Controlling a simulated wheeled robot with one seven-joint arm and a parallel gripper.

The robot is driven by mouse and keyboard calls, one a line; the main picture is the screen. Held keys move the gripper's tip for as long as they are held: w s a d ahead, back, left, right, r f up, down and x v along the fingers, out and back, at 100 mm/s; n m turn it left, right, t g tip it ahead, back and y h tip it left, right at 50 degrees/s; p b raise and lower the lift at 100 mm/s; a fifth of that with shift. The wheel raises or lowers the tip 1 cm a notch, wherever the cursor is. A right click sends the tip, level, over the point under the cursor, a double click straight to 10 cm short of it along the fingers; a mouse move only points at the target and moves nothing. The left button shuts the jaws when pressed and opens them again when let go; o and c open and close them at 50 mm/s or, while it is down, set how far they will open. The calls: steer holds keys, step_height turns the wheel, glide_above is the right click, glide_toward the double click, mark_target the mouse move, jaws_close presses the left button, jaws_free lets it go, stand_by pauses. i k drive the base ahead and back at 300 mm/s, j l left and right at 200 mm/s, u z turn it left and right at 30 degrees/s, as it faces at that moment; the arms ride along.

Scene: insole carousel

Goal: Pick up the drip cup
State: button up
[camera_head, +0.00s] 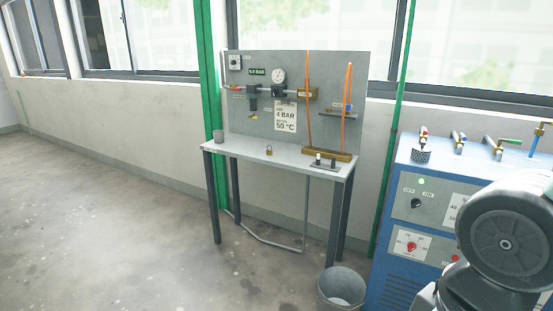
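A small grey cup (218,136), which looks like the drip cup, stands upright at the back left corner of the grey table (240,147). Nothing touches it from above and its inside is not visible. A part of my own arm shows large at the lower right, far from the cup. My gripper is not in view.
A small brass padlock (269,150) and a dark plate with fittings (325,162) are on the table. A panel (325,75) with a gauge and orange hoses rises behind. A bucket (341,288) and a blue machine (393,258) stand at right. The floor at left is clear.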

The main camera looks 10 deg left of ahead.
mark_target(219, 137)
steer(key=i+j+u, duration=0.15)
steer(key=i+u, duration=0.25)
steer(key=i, duration=0.15)
steer(key=i+u, duration=0.45)
steer(key=i+j, duration=0.1)
steer(key=i, duration=0.35)
steer(key=i+j, duration=0.15)
steer(key=i, duration=0.35)
steer(key=i+j+u, duration=0.1)
steer(key=i, duration=0.85)
steer(key=i+j+u, duration=0.1)
steer(key=i, duration=0.9)
